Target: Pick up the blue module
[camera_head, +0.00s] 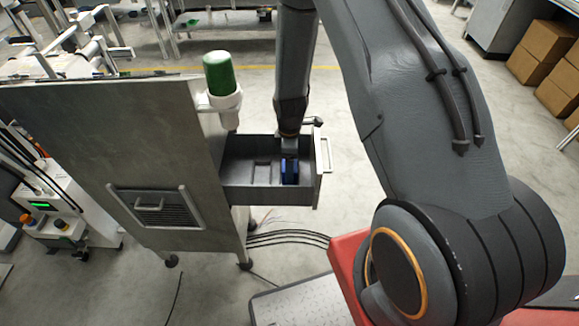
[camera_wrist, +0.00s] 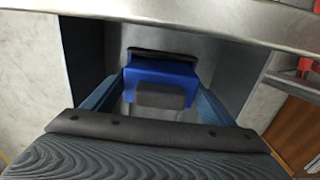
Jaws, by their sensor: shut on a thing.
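The blue module (camera_head: 290,170) is inside the open grey drawer (camera_head: 248,196) of the metal cabinet. My gripper (camera_head: 290,160) reaches down into the drawer from above and is at the module. In the wrist view the blue module (camera_wrist: 162,76) has a dark top edge and a grey block on its near face. My gripper's two blue-grey fingers (camera_wrist: 153,100) stand on its left and right sides, shut on it. The module's underside is hidden, so I cannot tell whether it touches the drawer floor.
The drawer's front panel with its handle (camera_head: 327,155) is at the right. Black cables (camera_head: 290,236) run along the floor below. Cardboard boxes (camera_head: 545,50) stand far right.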

